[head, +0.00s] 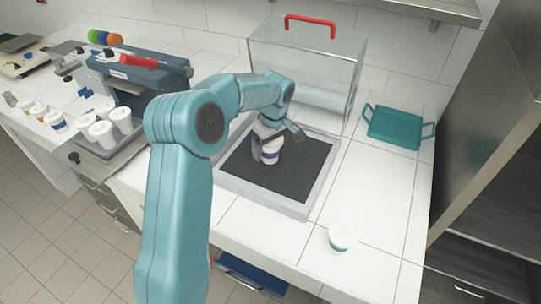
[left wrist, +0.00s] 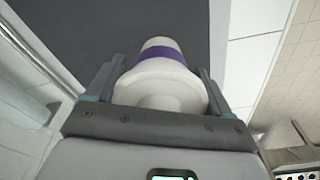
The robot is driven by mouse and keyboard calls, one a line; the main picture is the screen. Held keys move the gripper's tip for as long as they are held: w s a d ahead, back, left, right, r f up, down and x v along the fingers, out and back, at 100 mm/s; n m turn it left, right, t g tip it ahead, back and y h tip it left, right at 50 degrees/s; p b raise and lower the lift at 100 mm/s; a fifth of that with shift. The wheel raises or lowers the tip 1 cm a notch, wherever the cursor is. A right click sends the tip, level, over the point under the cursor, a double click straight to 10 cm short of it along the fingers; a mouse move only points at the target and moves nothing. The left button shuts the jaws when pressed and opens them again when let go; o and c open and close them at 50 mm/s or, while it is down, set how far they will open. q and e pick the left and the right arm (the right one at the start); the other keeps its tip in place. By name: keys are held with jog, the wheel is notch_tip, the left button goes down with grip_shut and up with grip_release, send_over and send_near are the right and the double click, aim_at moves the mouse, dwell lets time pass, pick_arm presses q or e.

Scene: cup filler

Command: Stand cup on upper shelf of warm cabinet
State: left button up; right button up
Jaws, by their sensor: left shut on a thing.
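A white cup with a purple band (head: 270,155) is between the fingers of my left gripper (head: 276,133), over the dark mat (head: 290,178) in a light-framed tray. I cannot tell if it touches the mat. In the left wrist view the cup (left wrist: 162,78) sits between both fingers of the left gripper (left wrist: 160,85), with its white round end toward the camera. My left gripper is shut on it. A tall steel cabinet (head: 490,150) stands open at the right, with dark shelves inside; I cannot tell if it is the warm cabinet. My right gripper is not in view.
A clear case with a red handle (head: 310,22) stands behind the mat. A teal tray (head: 393,128) lies right of it. A lidded white cup (head: 342,238) stands near the counter's front edge. Several cups and a blue machine (head: 140,72) are at left. The right counter is mostly clear.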

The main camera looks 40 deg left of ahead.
aim_at(270, 158)
pick_arm(q)
notch_tip(270, 158, down, 4)
jog(key=shift+w+a+r+p, duration=0.1)
jog(key=shift+p, duration=0.2)
jog(key=shift+f, duration=0.5)
jog(key=shift+f+b, duration=0.25)
jog(key=shift+b, duration=0.1)
jog(key=o, duration=1.4)
jog(key=shift+r, duration=0.1)
jog(key=shift+c, duration=0.2)
